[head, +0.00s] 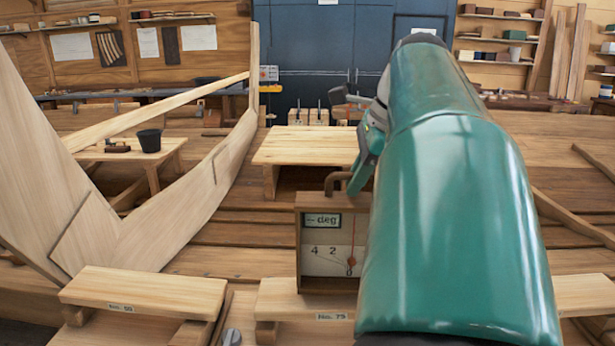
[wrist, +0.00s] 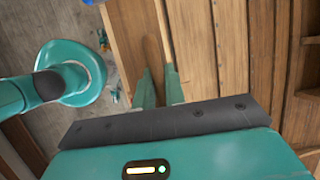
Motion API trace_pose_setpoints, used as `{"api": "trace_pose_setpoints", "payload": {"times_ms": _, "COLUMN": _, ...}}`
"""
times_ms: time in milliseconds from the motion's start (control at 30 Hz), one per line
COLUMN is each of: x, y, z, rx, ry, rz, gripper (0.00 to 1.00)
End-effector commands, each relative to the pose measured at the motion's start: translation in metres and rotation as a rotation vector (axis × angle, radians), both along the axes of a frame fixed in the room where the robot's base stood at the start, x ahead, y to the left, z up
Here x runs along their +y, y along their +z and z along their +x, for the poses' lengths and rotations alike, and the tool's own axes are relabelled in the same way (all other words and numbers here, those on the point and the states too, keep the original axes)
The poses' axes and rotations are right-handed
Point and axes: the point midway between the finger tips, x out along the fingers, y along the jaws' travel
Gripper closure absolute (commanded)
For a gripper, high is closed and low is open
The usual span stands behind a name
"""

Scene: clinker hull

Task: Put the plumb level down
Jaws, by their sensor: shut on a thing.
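The plumb level (head: 312,262) is a wooden box with a "deg" plate, a pale dial marked 4, 2, 0, a red needle and a brown handle on top. It looks upright in the head view. My gripper (head: 352,182) is shut on its handle from above. In the wrist view the two green fingers of my gripper (wrist: 158,88) close around the brown handle (wrist: 152,55). The level's lower edge overlaps the top of the stool marked No. 79 (head: 275,296); I cannot tell whether it touches. My arm hides the level's right side.
A stool marked No. 50 (head: 150,290) stands at front left. A low wooden table (head: 305,147) stands behind the level. A pale curved hull frame (head: 190,190) rises at left, near a small table with a black bucket (head: 150,140). Plank flooring shows between them.

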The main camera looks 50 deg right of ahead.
Motion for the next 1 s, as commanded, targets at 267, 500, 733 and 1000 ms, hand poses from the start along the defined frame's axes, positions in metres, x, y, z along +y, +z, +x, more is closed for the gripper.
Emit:
{"api": "trace_pose_setpoints", "payload": {"times_ms": 267, "x": 0.0, "y": -0.0016, "z": 0.0002, "rx": -0.001, "ry": 0.0, "rz": -0.002, "gripper": 1.0}}
{"api": "trace_pose_setpoints", "payload": {"times_ms": 500, "x": 0.0002, "y": -0.0081, "z": 0.0, "rx": 0.0, "ry": 0.001, "rz": 0.0, "gripper": 1.0}}
{"api": "trace_pose_setpoints", "payload": {"times_ms": 733, "x": -0.0002, "y": -0.0102, "z": 0.0001, "rx": 0.0, "ry": 0.0, "rz": 0.0, "gripper": 0.66}}
{"api": "trace_pose_setpoints", "payload": {"times_ms": 1000, "x": -0.0002, "y": -0.0093, "z": 0.0001, "rx": 0.001, "ry": 0.0, "rz": -0.001, "gripper": 0.66}}
